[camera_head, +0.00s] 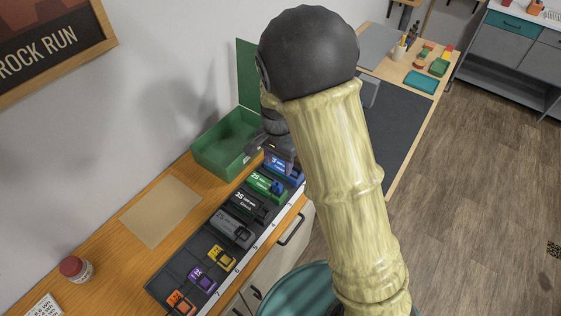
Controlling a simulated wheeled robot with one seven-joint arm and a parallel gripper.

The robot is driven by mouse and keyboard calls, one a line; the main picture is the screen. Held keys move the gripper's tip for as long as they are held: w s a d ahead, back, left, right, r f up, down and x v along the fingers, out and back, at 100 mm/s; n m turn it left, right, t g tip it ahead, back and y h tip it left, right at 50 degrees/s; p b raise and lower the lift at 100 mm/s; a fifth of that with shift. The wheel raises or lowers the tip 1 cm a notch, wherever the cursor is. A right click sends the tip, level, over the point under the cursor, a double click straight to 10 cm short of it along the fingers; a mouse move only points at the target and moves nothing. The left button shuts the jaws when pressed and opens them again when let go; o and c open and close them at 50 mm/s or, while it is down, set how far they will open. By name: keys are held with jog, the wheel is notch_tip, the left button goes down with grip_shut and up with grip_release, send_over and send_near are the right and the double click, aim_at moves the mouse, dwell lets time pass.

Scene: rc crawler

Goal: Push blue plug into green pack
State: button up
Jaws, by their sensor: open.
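The green pack (259,181), with white lettering, lies in a row on the dark tray. A small blue plug (277,187) sits at its right end, touching or partly in it; I cannot tell how deep it sits. My gripper (279,160) is open and points down over the blue pack, just behind the green pack. Its fingertips are small and dark here, and I see nothing held between them. My arm covers the area to the right of the packs.
An open green box (211,161) stands behind. A tan mat (160,211) and red-lidded jar (75,268) lie left.

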jog(key=shift+d, duration=0.1)
jog(key=s+d+r+n+t, duration=0.1)
jog(key=s+d+r+n, duration=0.2)
jog(key=s+d, duration=0.3)
jog(key=s+d+r+n+t, duration=0.1)
jog(key=s+d+r+n, duration=0.3)
jog(key=s+d, duration=0.2)
jog(key=shift+s+d+n+t, duration=0.25)
jog(key=shift+d+n+t, duration=0.05)
jog(key=shift+d, duration=0.4)
